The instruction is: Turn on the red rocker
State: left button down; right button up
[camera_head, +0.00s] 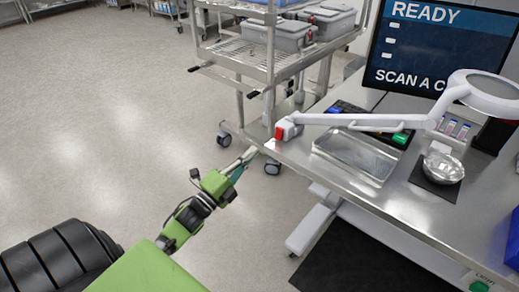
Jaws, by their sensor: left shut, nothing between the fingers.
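The red rocker (279,133) is a small red piece on the white base of the magnifier lamp (291,129). The base sits at the near left corner of the steel table (300,158). My left gripper (251,153) is shut and empty. Its fingertips point up and right toward the table corner and appear just left of and below the rocker, with a small gap in the picture. I cannot tell their depth. The rocker's on or off position is too small to read. My right gripper is out of view.
The lamp's white arm (370,119) stretches right over a metal tray (355,155). A metal bowl (443,167) stands on a dark mat, and a screen (440,45) is behind. A wire cart (255,70) stands behind the corner. Floor on the left is clear.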

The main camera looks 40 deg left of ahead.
pick_arm(q)
jog(key=s, duration=0.3)
jog(key=shift+s+a, duration=0.1)
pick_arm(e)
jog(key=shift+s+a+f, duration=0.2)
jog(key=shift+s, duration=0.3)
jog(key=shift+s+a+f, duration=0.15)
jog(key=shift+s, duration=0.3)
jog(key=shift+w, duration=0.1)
